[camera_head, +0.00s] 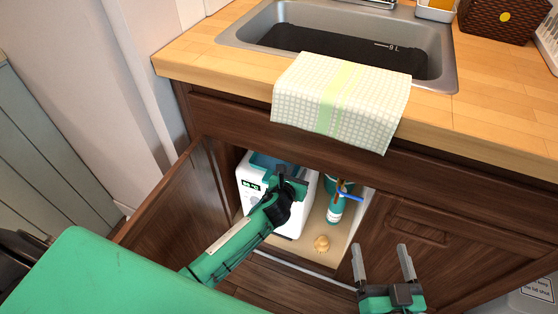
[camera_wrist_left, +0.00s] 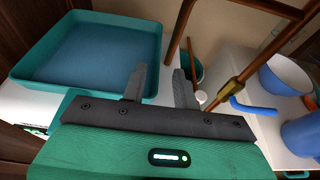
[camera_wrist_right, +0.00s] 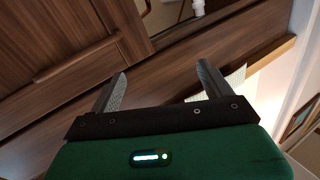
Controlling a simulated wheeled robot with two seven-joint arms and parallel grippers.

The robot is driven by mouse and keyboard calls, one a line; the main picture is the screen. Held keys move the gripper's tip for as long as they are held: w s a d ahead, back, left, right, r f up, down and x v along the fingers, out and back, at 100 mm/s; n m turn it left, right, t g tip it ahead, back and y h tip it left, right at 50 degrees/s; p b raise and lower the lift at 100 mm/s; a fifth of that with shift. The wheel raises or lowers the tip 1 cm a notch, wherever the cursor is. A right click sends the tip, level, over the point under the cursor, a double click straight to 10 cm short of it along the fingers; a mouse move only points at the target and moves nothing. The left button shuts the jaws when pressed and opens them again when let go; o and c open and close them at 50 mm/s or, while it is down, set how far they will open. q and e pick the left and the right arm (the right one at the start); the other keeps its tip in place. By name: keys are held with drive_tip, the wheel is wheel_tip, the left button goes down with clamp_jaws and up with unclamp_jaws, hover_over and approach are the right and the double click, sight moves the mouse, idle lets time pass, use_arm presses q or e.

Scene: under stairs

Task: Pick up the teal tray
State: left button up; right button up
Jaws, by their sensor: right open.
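The teal tray (camera_wrist_left: 88,48) is a shallow square tray with a dark blue-grey floor. In the left wrist view it lies at upper left, beyond and left of my fingers. In the head view part of it (camera_head: 262,161) shows on top of a white box-shaped appliance (camera_head: 248,197) inside the open cabinet; my left arm hides some of it. My left gripper (camera_head: 291,181) is inside the cabinet, beside the tray, with its fingers apart (camera_wrist_left: 160,72) and nothing between them. My right gripper (camera_head: 381,248) is open and empty in front of the closed right cabinet door.
An open cabinet door (camera_head: 178,215) stands left of my left arm. Copper pipes (camera_wrist_left: 238,85) with a blue valve handle (camera_wrist_left: 252,108) are close right of the left fingers. A bottle (camera_head: 335,210) and a small tan object (camera_head: 321,243) stand on the cabinet floor. A towel (camera_head: 342,98) hangs over the counter edge.

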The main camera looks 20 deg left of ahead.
use_arm(q)
drive_tip(key=b+x, duration=0.2)
drive_tip(key=x, duration=0.1)
drive_tip(key=shift+a, duration=0.1)
drive_tip(key=shift+w, duration=0.2)
clamp_jaws()
use_arm(e)
drive_tip(key=d+r+t, duration=0.3)
drive_tip(key=r+t, duration=0.4)
drive_tip(key=r, duration=0.4)
drive_tip(key=shift+w+d+r+y, duration=0.15)
drive_tip(key=shift+w+d+y, duration=0.05)
drive_tip(key=shift+w+y, duration=0.15)
